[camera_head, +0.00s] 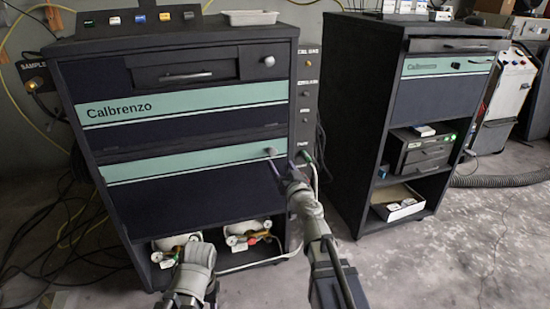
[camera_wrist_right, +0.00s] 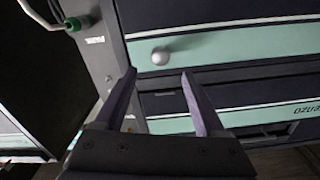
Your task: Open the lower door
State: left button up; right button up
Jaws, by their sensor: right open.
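The lower door (camera_head: 190,176) of the left Calbrenzo cabinet (camera_head: 70,110) is a dark panel with a teal stripe, and it looks closed. Its round grey knob (camera_head: 271,152) is at the upper right of the door. My right gripper (camera_head: 277,168) is just below and in front of the knob. In the right wrist view, which is upside down, the knob (camera_wrist_right: 160,56) lies beyond the open, empty fingers (camera_wrist_right: 158,74), between their lines and apart from them. My left gripper (camera_head: 196,247) is low before the cabinet; its fingers cannot be made out.
An upper door (camera_head: 230,112) and a drawer (camera_head: 186,75) sit above. An open shelf below holds white parts with fittings (camera_head: 247,234). A cable hangs beside the right arm. A second cabinet (camera_head: 345,120) stands to the right, with bare floor (camera_head: 470,240) in front.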

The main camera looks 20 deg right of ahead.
aim_at(274, 153)
jog(key=w, duration=0.7)
jog(key=shift+w+a, duration=0.1)
jog(key=shift+a, duration=0.05)
grip_shut()
dwell(0.3)
dwell(0.9)
